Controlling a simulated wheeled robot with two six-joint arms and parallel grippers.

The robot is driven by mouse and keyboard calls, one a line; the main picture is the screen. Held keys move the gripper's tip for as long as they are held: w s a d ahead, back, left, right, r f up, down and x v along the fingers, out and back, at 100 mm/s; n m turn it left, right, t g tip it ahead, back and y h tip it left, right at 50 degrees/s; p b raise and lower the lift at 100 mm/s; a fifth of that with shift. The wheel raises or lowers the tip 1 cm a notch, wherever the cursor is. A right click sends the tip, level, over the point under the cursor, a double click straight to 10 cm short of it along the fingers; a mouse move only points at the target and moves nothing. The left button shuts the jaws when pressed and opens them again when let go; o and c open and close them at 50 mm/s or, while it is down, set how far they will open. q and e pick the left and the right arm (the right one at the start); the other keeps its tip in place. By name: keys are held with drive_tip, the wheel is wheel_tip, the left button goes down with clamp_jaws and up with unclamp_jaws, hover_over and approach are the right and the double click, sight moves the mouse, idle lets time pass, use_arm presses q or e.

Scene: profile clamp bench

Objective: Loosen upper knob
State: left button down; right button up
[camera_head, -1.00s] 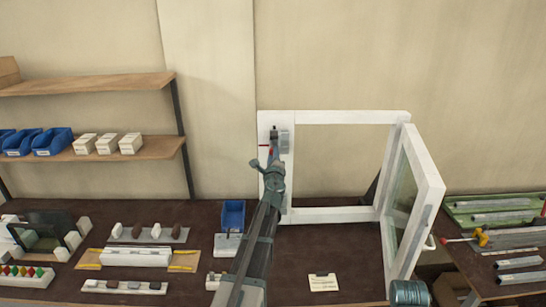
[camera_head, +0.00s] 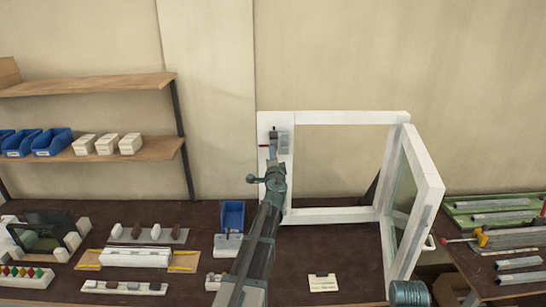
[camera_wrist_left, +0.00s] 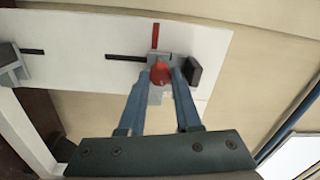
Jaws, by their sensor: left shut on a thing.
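The red upper knob (camera_wrist_left: 160,74) sits on a grey clamp on a white board (camera_wrist_left: 85,45) in the left wrist view. My left gripper (camera_wrist_left: 161,77) is shut on this knob, with one blue-grey finger on each side. In the head view my left gripper (camera_head: 272,154) reaches up to the upper left of the white window frame (camera_head: 350,117), and my arm hides much of the board there. A red bar (camera_wrist_left: 155,37) stands beside the knob, with a dark block (camera_wrist_left: 195,70) to the right.
A second grey clamp part (camera_wrist_left: 10,65) is at the left in the wrist view. An open white sash (camera_head: 423,190) stands right of the frame. A blue bin (camera_head: 233,215) and several fixtures are left of my arm. A pale card (camera_head: 323,283) lies on the dark bench.

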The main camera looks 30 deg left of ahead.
use_arm(q)
drive_tip(key=shift+n, duration=0.4)
drive_tip(key=c, duration=0.6)
unclamp_jaws()
drive_tip(key=shift+s, duration=0.1)
drive_tip(key=v, duration=1.3)
drive_tip(key=shift+s+d, duration=0.25)
